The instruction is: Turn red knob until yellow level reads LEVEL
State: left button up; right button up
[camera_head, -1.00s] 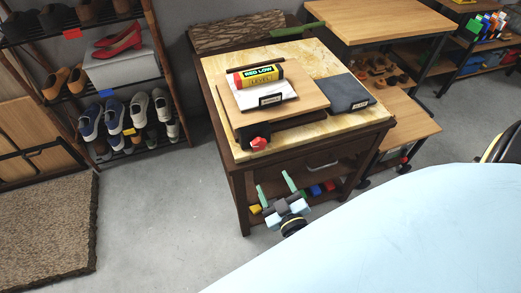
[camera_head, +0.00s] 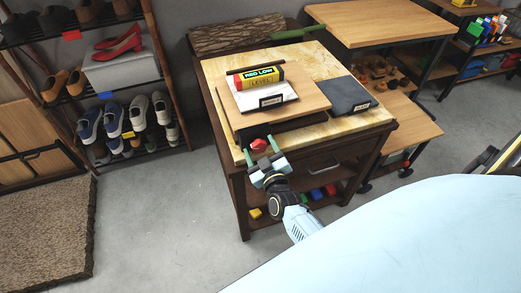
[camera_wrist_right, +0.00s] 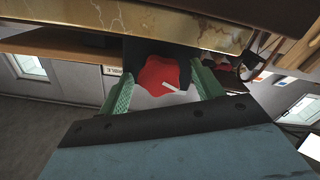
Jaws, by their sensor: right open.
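The red knob (camera_head: 258,144) sits at the front edge of the wooden tilting board (camera_head: 300,98) on the table. My left gripper is out of view.
A green-handled tool (camera_head: 298,32) lies at the back edge. Coloured blocks (camera_head: 316,193) sit on the shelf below. A shoe rack (camera_head: 115,75) stands at left.

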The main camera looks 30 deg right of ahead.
jog(key=shift+c, duration=0.4)
jog(key=c, duration=0.9)
jog(key=shift+m+p, duration=0.4)
jog(key=shift+m, duration=0.7)
jog(key=m, duration=0.3)
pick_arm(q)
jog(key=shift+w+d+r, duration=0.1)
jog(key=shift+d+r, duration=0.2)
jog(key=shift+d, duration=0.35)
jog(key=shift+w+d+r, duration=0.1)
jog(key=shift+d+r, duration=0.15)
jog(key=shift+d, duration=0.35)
pick_arm(e)
jog(key=o, duration=1)
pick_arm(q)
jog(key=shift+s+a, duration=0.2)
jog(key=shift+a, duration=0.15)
